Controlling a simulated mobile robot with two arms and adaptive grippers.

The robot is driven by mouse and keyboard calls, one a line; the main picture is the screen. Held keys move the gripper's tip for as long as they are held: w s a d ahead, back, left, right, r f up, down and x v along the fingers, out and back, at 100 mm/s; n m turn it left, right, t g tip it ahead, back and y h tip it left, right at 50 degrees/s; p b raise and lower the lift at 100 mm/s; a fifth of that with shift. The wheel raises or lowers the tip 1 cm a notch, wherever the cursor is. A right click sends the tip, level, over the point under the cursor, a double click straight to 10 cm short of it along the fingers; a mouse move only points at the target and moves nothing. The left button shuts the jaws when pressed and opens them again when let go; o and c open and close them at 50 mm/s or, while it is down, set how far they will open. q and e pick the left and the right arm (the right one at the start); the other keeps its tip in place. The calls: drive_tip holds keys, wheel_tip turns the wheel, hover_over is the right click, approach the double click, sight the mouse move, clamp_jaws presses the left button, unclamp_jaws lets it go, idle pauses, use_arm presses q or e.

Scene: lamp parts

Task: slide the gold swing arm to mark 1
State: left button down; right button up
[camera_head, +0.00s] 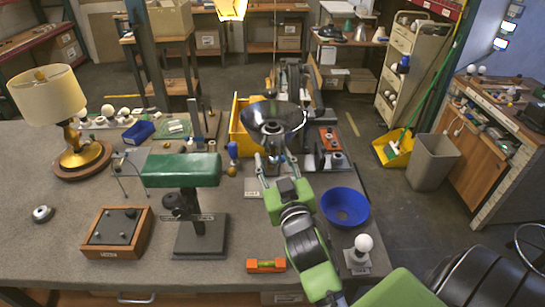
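I cannot clearly pick out a gold swing arm or a mark 1 in the head view. My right gripper (274,163) reaches in from the lower right. Its two fingers look spread apart, below and in front of a black dome shade (272,115). A grey fitting (272,132) shows under the shade, and I cannot tell whether the fingers touch it. The gripper and wrist hide part of the table there. A table lamp (70,139) with a cream shade and gold stem stands at the far left, away from the gripper. My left gripper is not in view.
A green-shaded lamp (182,171) stands left of my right arm. A blue bowl (345,206) and a white bulb on a stand (363,243) are to its right. An orange level (266,265) lies near the front edge. A yellow bin (239,118) stands behind. The left front tabletop is mostly clear.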

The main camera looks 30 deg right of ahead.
drive_tip(key=shift+c, duration=0.3)
clamp_jaws()
drive_tip(key=x, duration=0.4)
drive_tip(key=d+x, duration=0.1)
drive_tip(key=x, duration=0.3)
drive_tip(key=d+p+x, duration=0.1)
drive_tip(key=x, duration=0.2)
drive_tip(key=shift+d+f, duration=0.15)
drive_tip(key=shift+d, duration=0.05)
drive_tip(key=shift+r, duration=0.25)
